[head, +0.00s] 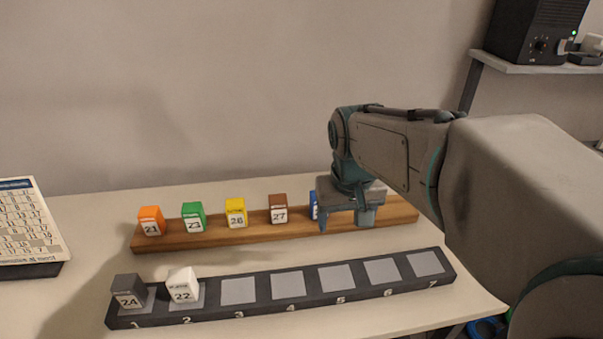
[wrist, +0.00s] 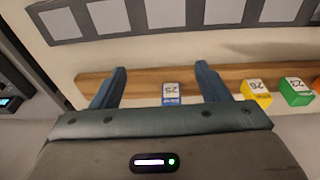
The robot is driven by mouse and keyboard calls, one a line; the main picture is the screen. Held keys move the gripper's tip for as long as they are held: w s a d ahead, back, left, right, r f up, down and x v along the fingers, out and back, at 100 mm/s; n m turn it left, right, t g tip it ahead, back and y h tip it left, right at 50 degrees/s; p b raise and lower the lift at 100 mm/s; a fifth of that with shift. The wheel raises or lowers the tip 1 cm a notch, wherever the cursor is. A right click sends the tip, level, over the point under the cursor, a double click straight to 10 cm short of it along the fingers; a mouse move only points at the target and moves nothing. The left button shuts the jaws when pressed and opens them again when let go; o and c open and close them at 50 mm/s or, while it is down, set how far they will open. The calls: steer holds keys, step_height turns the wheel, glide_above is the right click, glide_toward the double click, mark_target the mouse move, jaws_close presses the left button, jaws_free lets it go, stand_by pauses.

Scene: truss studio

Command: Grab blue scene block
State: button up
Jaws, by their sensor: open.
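The blue block (head: 314,206) stands on the wooden rail (head: 250,239), at the right of the row, and is mostly hidden behind my gripper (head: 344,226) in the head view. In the wrist view the blue block (wrist: 171,91) shows its white face, which seems to read 25. My gripper (wrist: 161,70) is open and empty there, with one finger out to each side of the block. The fingers do not appear to touch it.
Orange (head: 151,220), green (head: 194,216), yellow (head: 236,212) and brown (head: 278,208) blocks share the rail. In front, a dark numbered tray (head: 215,310) holds a dark block (head: 129,291) and a white block (head: 182,285) at its left end. A calendar board (head: 30,225) stands far left.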

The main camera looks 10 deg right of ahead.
steer(key=w+r+g, duration=0.1)
steer(key=w, duration=0.9)
steer(key=g, duration=0.1)
glide_toward(313, 205)
steer(key=w+d+r, duration=0.1)
steer(key=d+r, duration=0.1)
steer(key=d, duration=0.1)
steer(key=shift+w+d+f+y+p, duration=0.2)
steer(key=shift+w+f+y+p, duration=0.05)
steer(key=shift+w+y+p, duration=0.05)
step_height(313, 205, down, 8)
steer(key=shift+r, duration=0.15)
steer(key=shift+w+a+f+p, duration=0.1)
steer(key=shift+a+f+p, duration=0.1)
steer(key=shift+f, duration=0.7)
steer(key=shift+w+a+f+p, duration=0.1)
steer(key=shift+f+p, duration=0.1)
steer(key=shift+f, duration=0.7)
steer(key=shift+a+f+p, duration=0.1)
steer(key=shift+f+p, duration=0.1)
steer(key=shift+f, duration=0.7)
steer(key=c, duration=1.1)
